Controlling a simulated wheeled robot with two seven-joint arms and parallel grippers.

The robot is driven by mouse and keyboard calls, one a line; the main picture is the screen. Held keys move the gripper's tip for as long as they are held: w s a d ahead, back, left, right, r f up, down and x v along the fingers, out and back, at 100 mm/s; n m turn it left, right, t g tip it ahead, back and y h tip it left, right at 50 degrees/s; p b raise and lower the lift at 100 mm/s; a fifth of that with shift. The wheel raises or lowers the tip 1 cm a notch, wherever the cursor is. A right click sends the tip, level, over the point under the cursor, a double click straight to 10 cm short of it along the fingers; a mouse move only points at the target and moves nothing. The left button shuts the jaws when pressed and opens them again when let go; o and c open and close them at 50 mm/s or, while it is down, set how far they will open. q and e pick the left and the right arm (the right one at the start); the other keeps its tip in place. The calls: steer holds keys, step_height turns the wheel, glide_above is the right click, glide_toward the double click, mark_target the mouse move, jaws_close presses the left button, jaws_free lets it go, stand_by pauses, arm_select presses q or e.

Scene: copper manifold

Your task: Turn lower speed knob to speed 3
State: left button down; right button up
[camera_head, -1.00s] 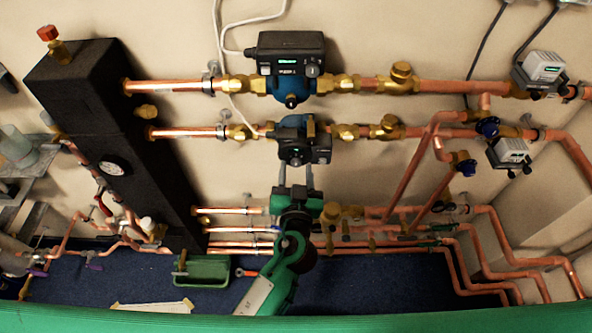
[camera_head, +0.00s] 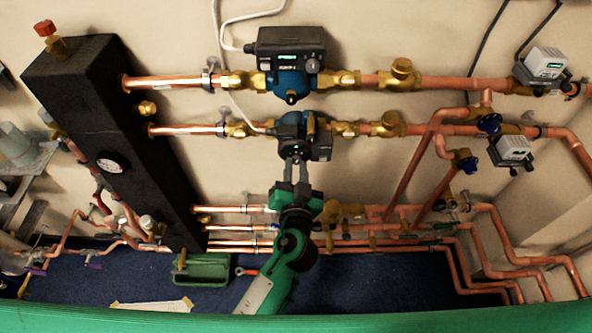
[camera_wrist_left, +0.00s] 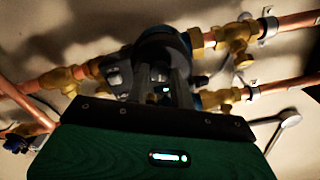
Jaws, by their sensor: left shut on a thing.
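The lower pump (camera_head: 320,143) is a dark control head with a blue body on the second copper pipe. My left gripper (camera_head: 296,158) reaches up from below, its two grey fingers close together at the front of this pump. It is shut on the lower speed knob, which the fingertips hide. In the left wrist view the gripper (camera_wrist_left: 165,88) meets the dark pump front, and a small lit display shows between the fingers. The knob's setting cannot be read. My right gripper is not in view.
The upper pump (camera_head: 290,50) with its lit display sits just above on the parallel pipe. Brass valves flank both pumps. A black insulated column (camera_head: 115,140) stands at left. More copper pipes (camera_head: 235,246) run low behind my left arm. A green box (camera_head: 203,268) lies on the blue floor.

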arm_select(q)
steer(key=m, duration=0.3)
steer(key=shift+m, duration=1.6)
steer(key=c, duration=1.2)
jaws_free()
